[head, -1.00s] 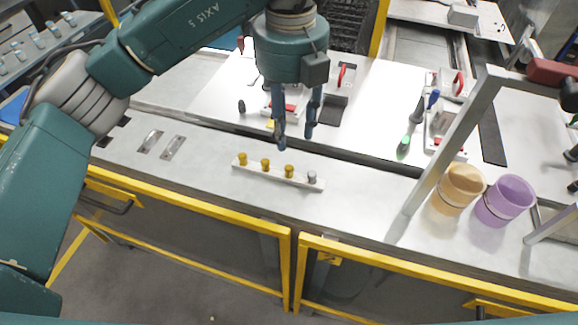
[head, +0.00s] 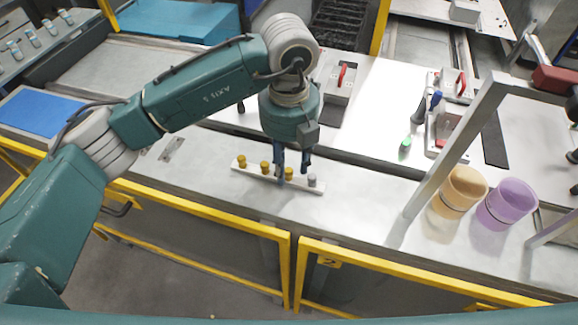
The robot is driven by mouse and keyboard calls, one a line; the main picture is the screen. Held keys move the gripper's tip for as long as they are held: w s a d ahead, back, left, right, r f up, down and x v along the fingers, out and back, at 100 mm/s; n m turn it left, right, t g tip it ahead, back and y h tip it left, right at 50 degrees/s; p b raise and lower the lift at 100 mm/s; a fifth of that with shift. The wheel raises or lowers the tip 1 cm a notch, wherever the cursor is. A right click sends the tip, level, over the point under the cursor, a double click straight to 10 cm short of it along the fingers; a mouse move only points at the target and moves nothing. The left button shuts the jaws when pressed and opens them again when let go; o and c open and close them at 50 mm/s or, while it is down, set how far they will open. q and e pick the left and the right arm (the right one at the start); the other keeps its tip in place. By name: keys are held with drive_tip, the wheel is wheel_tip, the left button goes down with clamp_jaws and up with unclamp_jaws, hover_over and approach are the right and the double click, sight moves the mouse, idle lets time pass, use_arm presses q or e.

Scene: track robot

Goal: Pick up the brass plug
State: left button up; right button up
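A white strip rack (head: 256,177) lies on the grey bench. It holds several small upright plugs in a row: a brass plug (head: 241,161) at the left end, another brass plug (head: 265,167) beside it, a third brass plug (head: 289,173), and a silver-grey plug (head: 312,180) at the right end. My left gripper (head: 293,176) points down over the third brass plug. Its two fingers are apart, one on each side of that plug in the picture, and partly hide it. I cannot tell whether they touch it. My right gripper is not in view.
An orange cup (head: 461,187) and a purple cup (head: 508,203) stand at the right by a grey metal frame (head: 450,155). Yellow rails (head: 200,216) run along the bench front. Bench left and right of the rack is clear.

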use_arm(q)
drive_tip(key=shift+f, duration=0.85)
drive_tip(key=shift+c, duration=0.2)
drive_tip(key=c, duration=0.9)
drive_tip(key=shift+r, duration=0.15)
